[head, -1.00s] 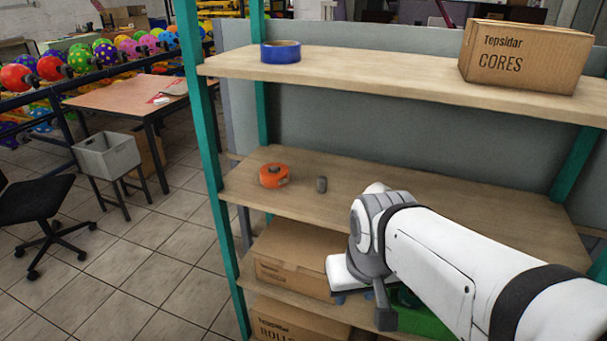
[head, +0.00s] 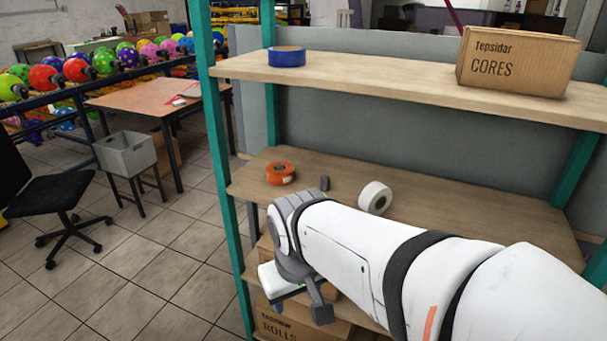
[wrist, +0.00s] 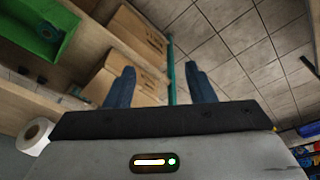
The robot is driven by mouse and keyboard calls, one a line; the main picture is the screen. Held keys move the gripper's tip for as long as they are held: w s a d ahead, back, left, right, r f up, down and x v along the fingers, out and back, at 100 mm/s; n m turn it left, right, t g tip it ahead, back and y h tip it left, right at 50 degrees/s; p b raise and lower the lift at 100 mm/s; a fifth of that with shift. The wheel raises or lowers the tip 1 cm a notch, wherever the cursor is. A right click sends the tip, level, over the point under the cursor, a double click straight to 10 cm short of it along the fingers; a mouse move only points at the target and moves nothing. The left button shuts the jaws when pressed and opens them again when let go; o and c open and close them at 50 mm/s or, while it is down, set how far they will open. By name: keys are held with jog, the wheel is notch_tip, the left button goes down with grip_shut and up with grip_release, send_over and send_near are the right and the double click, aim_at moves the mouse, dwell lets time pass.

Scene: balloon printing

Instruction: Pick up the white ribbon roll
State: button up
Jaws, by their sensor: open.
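The white ribbon roll (head: 375,198) stands on its edge on the middle shelf (head: 480,212), with its open core facing the camera. It also shows at the left edge of the wrist view (wrist: 36,134), beside my gripper and outside its fingers. My gripper (wrist: 160,85) is open and empty, with its two dark blue fingers apart. In the head view my arm crosses in front of the shelf, and the fingers are mostly hidden below the wrist, left of and lower than the roll.
A blue tape roll (head: 287,57) and a cardboard box (head: 518,60) stand on the top shelf. A teal post (head: 226,190) bounds the left side. A green bin (wrist: 38,28) shows in the wrist view.

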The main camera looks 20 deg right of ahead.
jog(key=shift+o, duration=1.2)
jog(key=w+d+n+g+h+p, duration=0.1)
jog(key=d+n+g+h, duration=0.2)
jog(key=d, duration=0.6)
jog(key=shift+f+n+h+p, duration=0.3)
jog(key=shift+f+h+p, duration=0.1)
jog(key=shift+h, duration=0.1)
jog(key=n+t+h+p, duration=0.2)
jog(key=n+h+p, duration=0.2)
jog(key=n+h, duration=1)
send_near(373, 189)
jog(key=d, duration=0.2)
jog(key=d+n, duration=0.1)
jog(key=d, duration=0.1)
jog(key=shift+s+r+y, duration=0.25)
jog(key=shift+r+y, duration=0.05)
jog(key=shift+r, duration=0.05)
jog(key=shift+w+d+t, duration=0.15)
jog(key=shift+w+t, duration=0.1)
jog(key=shift+t, duration=0.15)
jog(key=shift+w+d+f+p, duration=0.15)
jog(key=shift+d+p, duration=0.35)
jog(key=shift+d, duration=0.7)
jog(key=shift+w+d+p, duration=0.15)
jog(key=shift+d+p, duration=0.35)
jog(key=shift+d, duration=0.7)
jog(key=shift+w+d+f+p, duration=0.15)
jog(key=shift+d+p, duration=0.35)
jog(key=shift+d, duration=0.75)
jog(key=shift+c, duration=0.5)
